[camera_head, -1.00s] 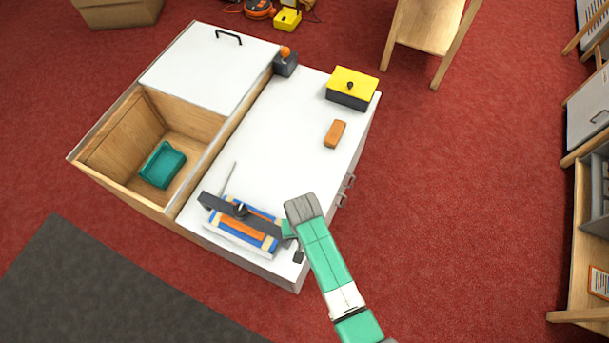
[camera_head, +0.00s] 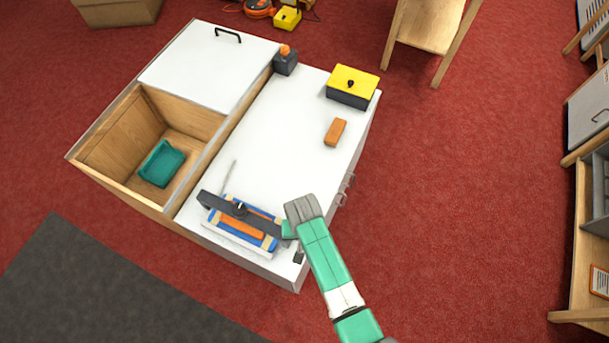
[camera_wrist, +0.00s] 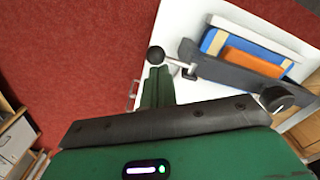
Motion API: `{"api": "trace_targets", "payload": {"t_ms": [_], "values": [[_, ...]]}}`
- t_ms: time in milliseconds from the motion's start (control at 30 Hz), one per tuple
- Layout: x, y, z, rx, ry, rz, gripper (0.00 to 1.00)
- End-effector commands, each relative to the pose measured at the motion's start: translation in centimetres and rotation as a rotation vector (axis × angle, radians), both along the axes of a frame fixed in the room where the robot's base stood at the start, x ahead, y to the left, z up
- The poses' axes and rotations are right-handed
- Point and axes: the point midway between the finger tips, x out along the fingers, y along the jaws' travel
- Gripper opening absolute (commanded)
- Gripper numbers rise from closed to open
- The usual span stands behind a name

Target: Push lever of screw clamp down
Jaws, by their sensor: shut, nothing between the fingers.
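The screw clamp (camera_head: 262,221) is a dark bar lying across a stack with blue and orange parts at the bench's front. It also shows in the wrist view (camera_wrist: 230,77), with a round black knob (camera_wrist: 278,97) on top. At the bar's near end, a short pale lever (camera_wrist: 175,63) ends in a black ball (camera_wrist: 155,54). My gripper (camera_wrist: 158,70) has its green fingers together and empty, with the tips right beside the ball and rod. I cannot tell whether they touch. In the head view, my wrist hides most of the fingers (camera_head: 288,230).
An orange block (camera_head: 335,132), a yellow-lidded box (camera_head: 352,87) and a dark device with an orange knob (camera_head: 285,61) stand farther back on the white bench top. An open wooden compartment at left holds a teal tray (camera_head: 162,164). The bench's middle is clear.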

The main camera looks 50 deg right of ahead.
Motion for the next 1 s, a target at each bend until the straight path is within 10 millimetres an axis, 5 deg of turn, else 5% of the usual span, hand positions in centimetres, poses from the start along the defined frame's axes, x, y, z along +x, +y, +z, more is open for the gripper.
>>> {"api": "trace_targets", "payload": {"t_ms": [800, 1000], "values": [[0.0, 0.0, 8.4, 0.000, 0.000, 0.000, 0.00], [0.0, 0.0, 8.3, 0.000, 0.000, 0.000, 0.00]]}}
